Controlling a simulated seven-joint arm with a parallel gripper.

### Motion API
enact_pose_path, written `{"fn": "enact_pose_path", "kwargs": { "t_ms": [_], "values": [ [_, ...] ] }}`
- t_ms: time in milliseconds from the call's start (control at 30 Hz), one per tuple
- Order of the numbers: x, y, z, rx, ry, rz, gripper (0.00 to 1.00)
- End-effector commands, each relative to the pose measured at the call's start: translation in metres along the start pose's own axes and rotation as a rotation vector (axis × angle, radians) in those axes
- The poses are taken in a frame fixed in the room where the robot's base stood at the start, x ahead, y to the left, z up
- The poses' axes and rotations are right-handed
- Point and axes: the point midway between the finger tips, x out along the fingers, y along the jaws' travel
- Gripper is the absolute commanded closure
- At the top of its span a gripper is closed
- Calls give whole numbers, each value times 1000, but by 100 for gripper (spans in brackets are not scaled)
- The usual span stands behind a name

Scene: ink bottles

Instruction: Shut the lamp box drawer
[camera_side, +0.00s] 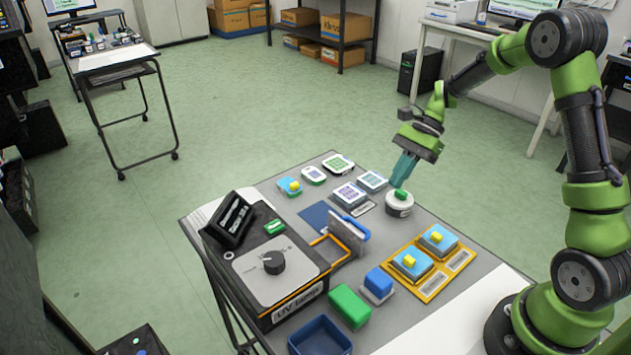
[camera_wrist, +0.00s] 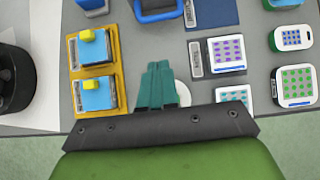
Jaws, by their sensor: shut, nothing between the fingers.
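The lamp box (camera_side: 285,300), black with a grey top, a dark knob (camera_side: 273,262) and a "UV Lamp" label, stands at the left front of the table in the side view. An orange bar like a handle (camera_side: 332,240) sticks out at its right side. I cannot tell how far the drawer stands out. My gripper (camera_side: 400,183) has teal fingers pointing down, pressed together and empty. It is above or beside a white round pot with a green top (camera_side: 400,209), well right of the lamp box. In the wrist view the fingers (camera_wrist: 159,66) partly hide the pot.
A grey tool with a blue handle (camera_side: 352,229) stands close to the orange bar. A yellow tray (camera_side: 430,292) with blue blocks lies right of it. A green block (camera_side: 349,306), a blue block (camera_side: 379,281) and a dark blue bin (camera_side: 320,337) are in front.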

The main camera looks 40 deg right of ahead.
Motion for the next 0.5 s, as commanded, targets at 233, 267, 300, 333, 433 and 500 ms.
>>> {"fn": "enact_pose_path", "kwargs": {
  "t_ms": [233, 267, 300, 333, 433, 500],
  "values": [
    [56, 1, 0, -1, -1, 6, 100],
    [62, 1, 0, -1, -2, 5, 100],
    [70, 1, 0, -1, -1, 5, 100],
    [75, 1, 2, -2, 0, 5, 100],
    [86, 1, 13, -5, 1, 3, 100],
    [92, 1, 18, -4, 1, 2, 100]
  ]
}}
